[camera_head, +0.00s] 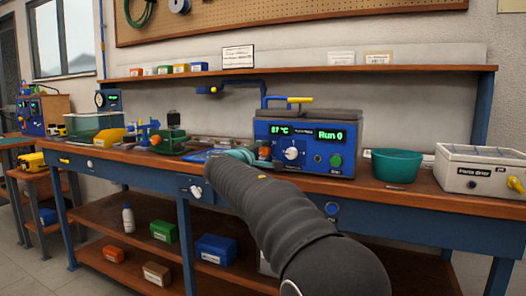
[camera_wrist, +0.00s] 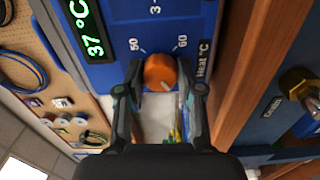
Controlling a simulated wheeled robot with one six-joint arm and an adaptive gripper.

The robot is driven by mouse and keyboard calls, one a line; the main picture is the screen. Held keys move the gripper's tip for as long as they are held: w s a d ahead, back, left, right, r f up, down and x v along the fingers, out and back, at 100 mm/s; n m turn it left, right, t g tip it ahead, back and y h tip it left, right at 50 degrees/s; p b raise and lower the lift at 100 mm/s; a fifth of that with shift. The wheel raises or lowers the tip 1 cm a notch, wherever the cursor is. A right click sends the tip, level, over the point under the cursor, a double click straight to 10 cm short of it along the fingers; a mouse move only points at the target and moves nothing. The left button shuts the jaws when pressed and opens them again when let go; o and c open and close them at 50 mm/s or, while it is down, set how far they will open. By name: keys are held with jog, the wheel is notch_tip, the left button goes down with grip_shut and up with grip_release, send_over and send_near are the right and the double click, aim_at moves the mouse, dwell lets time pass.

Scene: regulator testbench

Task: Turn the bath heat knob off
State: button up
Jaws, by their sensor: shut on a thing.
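The bath heat knob (camera_wrist: 160,73) is orange and sits on the blue control panel (camera_wrist: 150,12) beside the words "Heat °C", with 50 and 60 marked around it. In the wrist view my gripper (camera_wrist: 162,88) has one finger on each side of the knob and is shut on it. In the head view the orange knob (camera_head: 265,152) shows at the left of the blue bath unit (camera_head: 345,160), with my gripper (camera_head: 250,156) at it. The knob's pointer is not clear. The green displays read 37 °C and "Run 0".
A white dial (camera_head: 291,154) is right beside the orange knob, with a green button (camera_head: 336,160) farther right. A teal bowl (camera_head: 397,166) and a white parts drier (camera_head: 475,172) stand to the right on the wooden bench. A blue pipe with a yellow handle (camera_head: 300,100) rises above the unit.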

jog(key=shift+n+p, duration=0.35)
jog(key=shift+n, duration=0.85)
jog(key=o, duration=1.2)
jog(key=shift+c, duration=0.2)
jog(key=v, duration=1.2)
